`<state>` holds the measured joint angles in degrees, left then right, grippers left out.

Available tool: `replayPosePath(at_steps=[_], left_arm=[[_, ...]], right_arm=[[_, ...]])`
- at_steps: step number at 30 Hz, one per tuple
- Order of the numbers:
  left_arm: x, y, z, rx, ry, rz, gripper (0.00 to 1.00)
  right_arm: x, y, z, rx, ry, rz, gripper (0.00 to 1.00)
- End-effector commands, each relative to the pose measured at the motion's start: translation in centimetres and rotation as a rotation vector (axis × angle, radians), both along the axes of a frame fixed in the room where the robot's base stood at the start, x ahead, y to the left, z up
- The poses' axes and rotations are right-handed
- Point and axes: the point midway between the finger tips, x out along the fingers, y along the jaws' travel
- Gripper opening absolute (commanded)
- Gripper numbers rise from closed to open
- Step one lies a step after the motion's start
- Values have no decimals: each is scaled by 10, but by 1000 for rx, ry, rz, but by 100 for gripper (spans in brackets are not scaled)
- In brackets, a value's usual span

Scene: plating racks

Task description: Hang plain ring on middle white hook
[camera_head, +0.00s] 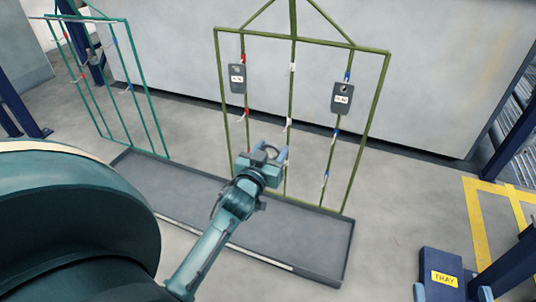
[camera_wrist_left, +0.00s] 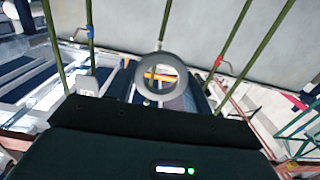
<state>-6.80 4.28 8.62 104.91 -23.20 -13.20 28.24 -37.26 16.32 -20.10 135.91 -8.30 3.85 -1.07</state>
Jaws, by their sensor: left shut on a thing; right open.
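The plain grey ring (camera_head: 272,151) is between the fingertips of my left gripper (camera_head: 270,155), which is shut on it. In the left wrist view the ring (camera_wrist_left: 137,77) appears large and face-on, with a rack bar behind it. The middle bar of the olive rack (camera_head: 386,75) carries white hooks: an upper one (camera_head: 292,68) and a middle one (camera_head: 288,125). Both look empty. The ring is below and left of the middle white hook in the head view, apart from it. Depth between them is hard to judge. My right gripper is not clearly seen.
A dark tag (camera_head: 237,86) hangs on the left, red-hook bar; another (camera_head: 341,98) hangs on the right, blue-hook bar. A grey tray (camera_head: 318,238) lies below. A green rack (camera_head: 148,95) stands left. A blue stand (camera_head: 440,262) with a yellow label is bottom right.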

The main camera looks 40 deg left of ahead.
Motion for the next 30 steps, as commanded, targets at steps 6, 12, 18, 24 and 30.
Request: replayPosePath(at_steps=[6,12,18,24,30], left_arm=[[23,5,-1,-1,-2,-1,23],[42,10,-2,0,-2,-1,23],[56,13,-4,-1,-2,-1,23],[63,15,-4,0,-1,-1,23],[64,15,-4,0,-1,-1,23]], right_arm=[[0,0,-1,5,2,0,70],[0,0,-2,12,3,1,70],[0,2,-3,22,3,7,70],[0,3,-1,31,2,12,70],[0,3,0,32,-1,12,70]])
